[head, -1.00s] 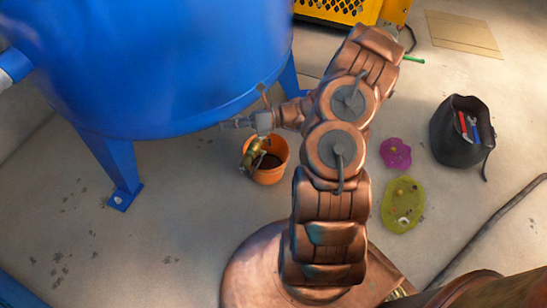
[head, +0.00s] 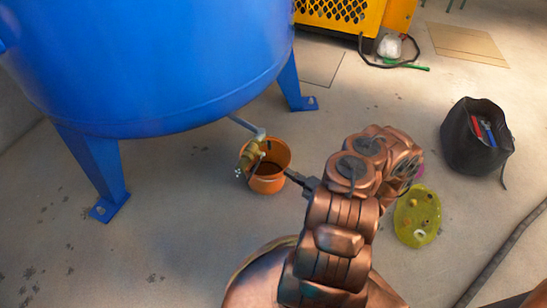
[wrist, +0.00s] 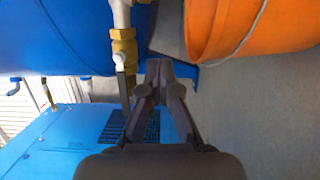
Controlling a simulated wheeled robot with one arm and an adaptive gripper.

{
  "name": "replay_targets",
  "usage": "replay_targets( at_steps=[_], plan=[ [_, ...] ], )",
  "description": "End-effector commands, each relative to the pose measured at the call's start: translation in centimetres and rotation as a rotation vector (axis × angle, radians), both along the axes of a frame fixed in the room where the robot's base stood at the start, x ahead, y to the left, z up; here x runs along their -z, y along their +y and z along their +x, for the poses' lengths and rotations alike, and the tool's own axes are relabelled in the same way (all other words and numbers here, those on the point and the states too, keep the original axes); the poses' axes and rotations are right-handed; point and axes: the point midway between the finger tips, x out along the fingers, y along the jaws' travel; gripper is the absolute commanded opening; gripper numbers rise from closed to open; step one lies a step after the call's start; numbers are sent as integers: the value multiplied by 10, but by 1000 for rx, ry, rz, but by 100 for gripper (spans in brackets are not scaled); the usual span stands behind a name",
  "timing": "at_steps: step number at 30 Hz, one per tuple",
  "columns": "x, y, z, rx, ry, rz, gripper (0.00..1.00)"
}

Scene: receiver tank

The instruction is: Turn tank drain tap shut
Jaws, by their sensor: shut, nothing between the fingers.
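The blue tank (head: 150,70) stands at the left in the head view. Its drain pipe ends in a brass tap (head: 249,154) over an orange bucket (head: 268,184). In the wrist view the brass tap (wrist: 124,47) is just left of my fingertips, with its lever (wrist: 122,88) running roughly in line with the pipe. My gripper (head: 290,175) is at the bucket's right side in the head view. In the wrist view my gripper (wrist: 159,68) is shut and empty, apparently apart from the lever. The orange bucket (wrist: 230,25) fills the upper right there.
A yellow machine (head: 345,15) with a cable stands at the back. Tank legs (head: 92,170) stand on the floor. The wrist view shows a blue box (wrist: 60,140) with a grille.

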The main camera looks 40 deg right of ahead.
Motion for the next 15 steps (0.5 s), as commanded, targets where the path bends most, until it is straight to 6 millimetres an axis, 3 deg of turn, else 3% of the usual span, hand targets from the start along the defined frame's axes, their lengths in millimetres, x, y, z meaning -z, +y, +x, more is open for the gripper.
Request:
replay_targets(
  at_steps=[5, 15],
  plan=[
    [2, 5, 15, 0, -2, 2, 0],
    [3, 23, 72, -4, -2, 1, 0]
  ],
)
